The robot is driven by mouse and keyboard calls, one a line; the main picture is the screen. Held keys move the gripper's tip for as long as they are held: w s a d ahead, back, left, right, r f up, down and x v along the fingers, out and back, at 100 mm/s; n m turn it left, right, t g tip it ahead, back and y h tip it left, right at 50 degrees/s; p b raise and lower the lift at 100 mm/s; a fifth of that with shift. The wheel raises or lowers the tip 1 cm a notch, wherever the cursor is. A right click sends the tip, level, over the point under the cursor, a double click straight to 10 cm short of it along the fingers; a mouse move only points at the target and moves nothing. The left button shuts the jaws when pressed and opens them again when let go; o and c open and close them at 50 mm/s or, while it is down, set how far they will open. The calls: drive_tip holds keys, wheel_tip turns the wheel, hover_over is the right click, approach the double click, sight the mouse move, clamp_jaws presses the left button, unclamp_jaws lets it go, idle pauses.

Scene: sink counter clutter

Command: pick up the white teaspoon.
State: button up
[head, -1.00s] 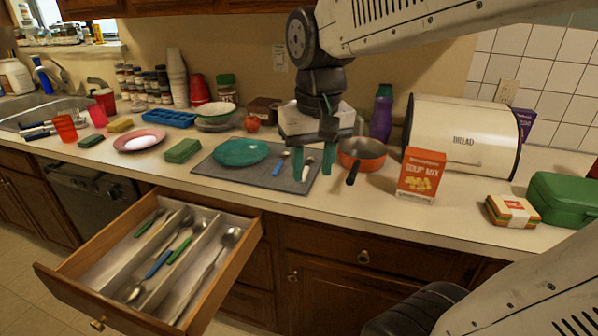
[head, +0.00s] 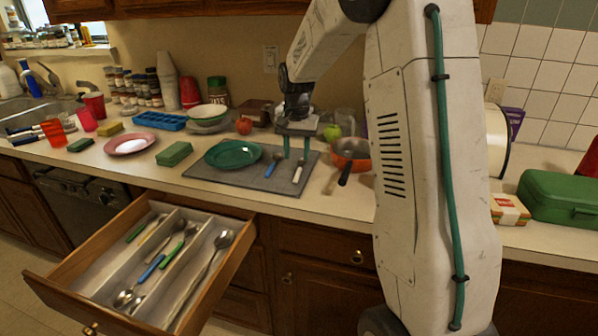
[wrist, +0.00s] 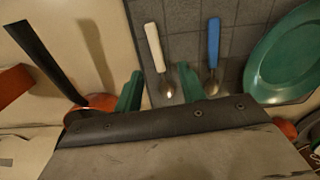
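The white teaspoon (head: 298,173) lies on the dark grey mat (head: 240,186), right of a spoon with a blue handle (head: 272,165). In the wrist view the white handle (wrist: 153,47) points away, and the bowl lies near the space between my fingers. My gripper (head: 297,148) is open, its two green fingers apart and pointing down over the back of the mat. In the wrist view my gripper (wrist: 160,90) has nothing held between its fingers. The blue-handled spoon (wrist: 213,45) lies just right of the right finger; I cannot tell the exact height.
A green plate (head: 234,154) lies left of the spoons. A red pan (head: 350,152) with a dark handle stands close on the right. An open drawer (head: 250,240) with several utensils juts out below. My arm hides part of the counter at right.

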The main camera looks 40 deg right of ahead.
sight(298, 173)
drive_tip(key=f, duration=0.5)
drive_tip(key=shift+s+f, duration=0.1)
drive_tip(key=shift+s, duration=0.1)
clamp_jaws()
